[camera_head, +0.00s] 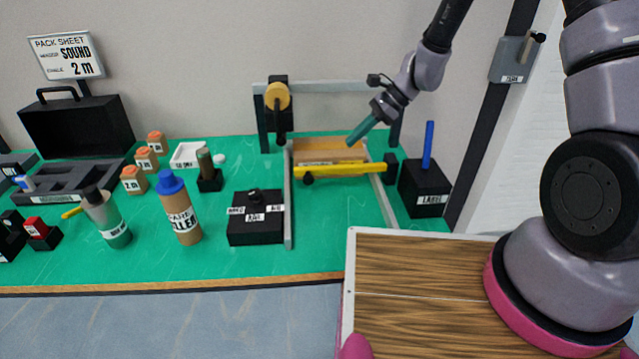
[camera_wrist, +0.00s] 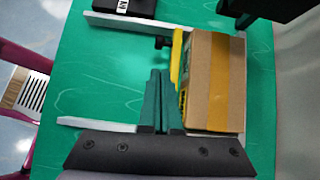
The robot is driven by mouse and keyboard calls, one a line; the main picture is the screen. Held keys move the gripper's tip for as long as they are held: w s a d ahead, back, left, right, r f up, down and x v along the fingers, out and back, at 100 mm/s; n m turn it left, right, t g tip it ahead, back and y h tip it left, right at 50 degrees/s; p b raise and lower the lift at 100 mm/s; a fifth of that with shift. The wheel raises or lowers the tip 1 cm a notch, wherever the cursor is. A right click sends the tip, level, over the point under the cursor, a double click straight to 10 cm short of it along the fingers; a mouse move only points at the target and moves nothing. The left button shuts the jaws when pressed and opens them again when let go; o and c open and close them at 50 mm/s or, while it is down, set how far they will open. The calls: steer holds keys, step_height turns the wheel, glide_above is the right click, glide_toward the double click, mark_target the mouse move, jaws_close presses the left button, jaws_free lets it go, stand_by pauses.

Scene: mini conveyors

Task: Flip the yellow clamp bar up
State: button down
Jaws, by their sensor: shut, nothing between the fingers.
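The yellow clamp bar (camera_head: 340,170) lies roughly level across two pale rails, in front of a cardboard box (camera_head: 330,146). A black knob (camera_head: 308,181) is at its left part. In the wrist view the bar (camera_wrist: 177,58) runs along the box's (camera_wrist: 212,80) left side, with the knob (camera_wrist: 160,42) at its far end. My gripper (camera_head: 354,141) is shut and empty, its teal fingers pointing down-left above the box area in the head view. In the wrist view the fingertips (camera_wrist: 160,74) are just left of the bar; I cannot tell whether they touch it.
A gantry with a round tan disc (camera_head: 277,96) stands behind the rails. A black box with a blue rod (camera_head: 428,145) stands right of them, and a black labelled block (camera_head: 256,217) left. Bottles (camera_head: 180,208) and several small jars stand further left. The green mat's front is mostly clear.

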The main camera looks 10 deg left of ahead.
steer(key=m, duration=0.2)
glide_above(342, 173)
steer(key=s, duration=0.3)
step_height(342, 173, down, 7)
steer(key=shift+s+d+r+y, duration=0.1)
steer(key=shift+d+r+y, duration=0.05)
steer(key=shift+d+y, duration=0.15)
steer(key=x, duration=1)
steer(key=shift+s, duration=0.2)
steer(key=shift+r, duration=0.1)
